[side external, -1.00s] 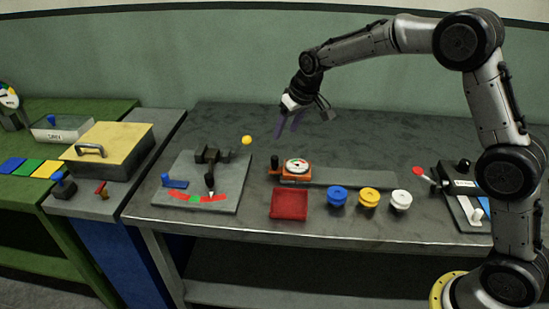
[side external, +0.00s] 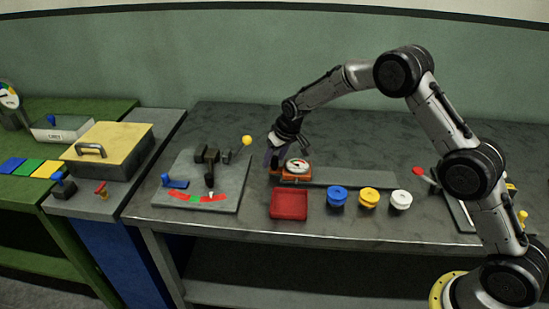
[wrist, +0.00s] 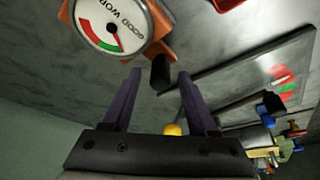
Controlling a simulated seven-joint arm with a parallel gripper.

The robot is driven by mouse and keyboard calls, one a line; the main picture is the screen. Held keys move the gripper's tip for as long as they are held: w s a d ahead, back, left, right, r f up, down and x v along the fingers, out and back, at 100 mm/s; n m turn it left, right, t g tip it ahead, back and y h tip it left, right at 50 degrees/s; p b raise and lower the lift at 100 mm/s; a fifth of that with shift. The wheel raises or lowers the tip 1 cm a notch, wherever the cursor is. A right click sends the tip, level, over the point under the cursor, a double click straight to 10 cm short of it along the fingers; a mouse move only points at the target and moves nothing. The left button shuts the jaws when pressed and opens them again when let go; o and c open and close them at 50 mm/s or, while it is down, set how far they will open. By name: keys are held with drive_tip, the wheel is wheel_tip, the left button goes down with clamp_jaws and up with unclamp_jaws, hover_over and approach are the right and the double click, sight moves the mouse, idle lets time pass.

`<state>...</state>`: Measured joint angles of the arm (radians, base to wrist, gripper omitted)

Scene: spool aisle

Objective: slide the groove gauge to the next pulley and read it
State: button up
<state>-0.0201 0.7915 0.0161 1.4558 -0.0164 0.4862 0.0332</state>
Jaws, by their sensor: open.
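The groove gauge is an orange block with a round white dial (side external: 298,166), at the left end of a flat grey strip (side external: 355,177). In the wrist view the dial (wrist: 100,18) carries red and green bands, and its needle points near where they meet. My gripper (side external: 274,158) is low at the gauge's left end. In the wrist view its purple fingers (wrist: 158,82) are open either side of the gauge's black knob (wrist: 160,70), with gaps showing. A blue pulley (side external: 337,197), a yellow pulley (side external: 369,197) and a white pulley (side external: 401,200) stand in a row in front of the strip.
A red tray (side external: 289,205) sits in front of the gauge. A grey plate with a red-green arc (side external: 228,197) lies to the left, with a yellow ball (side external: 247,141) behind it. My arm partly hides a device at the right. The bench behind the strip is clear.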

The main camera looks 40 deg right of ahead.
clamp_jaws()
idle(0.4)
idle(1.1)
